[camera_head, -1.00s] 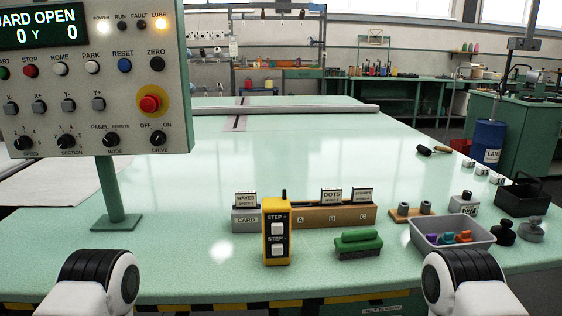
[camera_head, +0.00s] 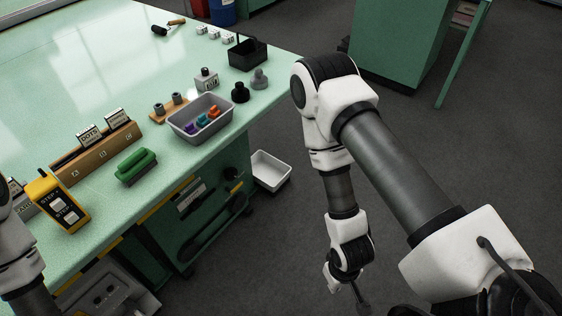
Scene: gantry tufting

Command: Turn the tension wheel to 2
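The tension wheel is not clearly made out. A pale label plate (camera_head: 191,197), too small to read now, sits on the green front of the table below its striped edge. Dark fittings (camera_head: 232,180) show to the right of it, and I cannot tell whether one is the wheel. My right arm hangs in front of the floor at the right, its gripper (camera_head: 350,291) low in the picture, apart from the table; its fingers are too small and dark to read. Part of my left arm shows at the left edge; its gripper is out of view.
On the green table (camera_head: 70,110) stand a yellow step pendant (camera_head: 58,203), a card rack (camera_head: 104,156), a green-topped block (camera_head: 135,167), a grey tray (camera_head: 176,127) and a black caddy (camera_head: 247,52). A white bin (camera_head: 270,172) is on the floor. Grey floor is clear around my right arm.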

